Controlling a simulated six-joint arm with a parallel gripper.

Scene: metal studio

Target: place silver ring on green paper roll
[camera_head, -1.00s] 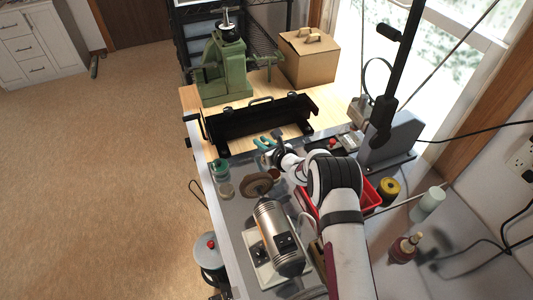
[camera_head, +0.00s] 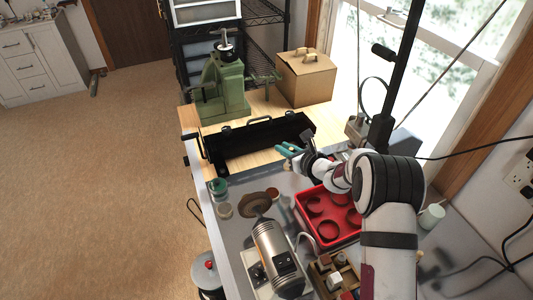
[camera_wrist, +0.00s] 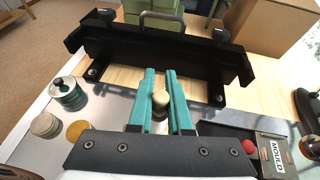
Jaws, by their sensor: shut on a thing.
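My gripper (camera_head: 288,149) has teal fingers and hangs near the front edge of the black metal frame. In the wrist view, my gripper (camera_wrist: 160,74) is shut on a small pale rounded thing (camera_wrist: 160,99), seemingly the silver ring seen on edge. Its full shape is hidden between the fingers. The green paper roll (camera_head: 218,186) stands upright at the bench's left edge, to the left of my gripper and apart from it. It also shows at the left in the wrist view (camera_wrist: 68,93).
A pale low roll (camera_head: 224,210) and a brown wheel of a silver motor (camera_head: 268,240) stand near the green roll. A red tray (camera_head: 328,238) with several ring shapes lies right of the motor. The black frame (camera_head: 255,143) blocks the back.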

